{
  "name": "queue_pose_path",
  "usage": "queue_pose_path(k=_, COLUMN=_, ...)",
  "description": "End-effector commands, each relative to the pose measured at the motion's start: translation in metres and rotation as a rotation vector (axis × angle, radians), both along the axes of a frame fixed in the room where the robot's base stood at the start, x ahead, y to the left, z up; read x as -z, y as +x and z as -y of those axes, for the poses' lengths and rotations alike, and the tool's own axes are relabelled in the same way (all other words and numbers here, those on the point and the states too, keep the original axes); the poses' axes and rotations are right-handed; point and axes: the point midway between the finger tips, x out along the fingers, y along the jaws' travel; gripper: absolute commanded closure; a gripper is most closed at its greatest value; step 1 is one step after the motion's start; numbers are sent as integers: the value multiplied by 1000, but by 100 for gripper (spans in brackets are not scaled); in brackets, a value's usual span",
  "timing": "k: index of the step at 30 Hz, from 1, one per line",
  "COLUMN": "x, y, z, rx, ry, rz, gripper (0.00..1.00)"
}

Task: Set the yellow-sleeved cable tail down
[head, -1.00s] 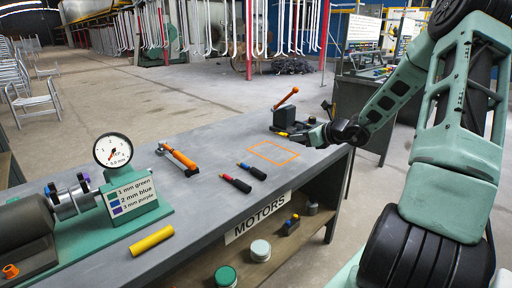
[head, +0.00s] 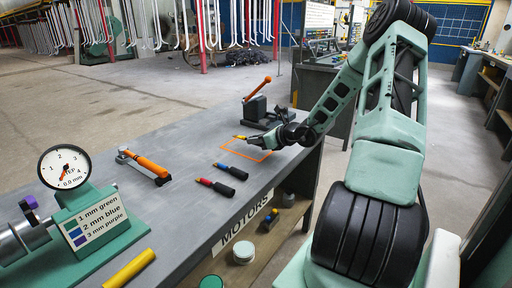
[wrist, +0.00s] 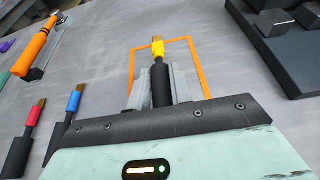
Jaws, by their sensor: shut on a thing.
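The yellow-sleeved cable tail (wrist: 158,48) has a black body and a copper-coloured tip. In the wrist view my gripper (wrist: 160,90) is shut on its black body, with the sleeve pointing away from me. The tail is over the orange outline (wrist: 203,76) on the grey bench, its sleeve across the far edge. In the head view the yellow sleeve (head: 240,137) shows just past my gripper (head: 254,142), at the far side of the outline. I cannot tell whether the tail touches the bench.
A red-sleeved tail (head: 217,187) and a blue-sleeved tail (head: 231,171) lie left of the outline. A dark block with an orange-handled lever (head: 256,107) stands behind it. An orange-handled tool (head: 145,166), a dial gauge (head: 65,167) and a yellow rod (head: 130,270) are further left.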

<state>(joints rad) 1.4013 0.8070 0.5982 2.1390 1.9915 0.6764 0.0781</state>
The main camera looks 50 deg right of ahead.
Motion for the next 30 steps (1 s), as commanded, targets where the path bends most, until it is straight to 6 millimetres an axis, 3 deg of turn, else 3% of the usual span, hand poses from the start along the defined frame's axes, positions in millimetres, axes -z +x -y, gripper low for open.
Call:
queue_pose_path(k=4, x=21, y=0, z=0, rx=0, ry=3, rz=0, gripper=100)
queue_pose_path(k=16, x=26, y=0, z=0, rx=-1, ry=0, rz=0, gripper=100)
queue_pose_path(k=17, x=26, y=0, z=0, rx=0, ry=0, rz=0, gripper=76)
queue_pose_path(k=19, x=25, y=0, z=0, rx=0, ry=0, rz=0, gripper=57)
queue_pose_path(k=30, x=20, y=-1, z=0, rx=0, ry=0, rz=0, gripper=57)
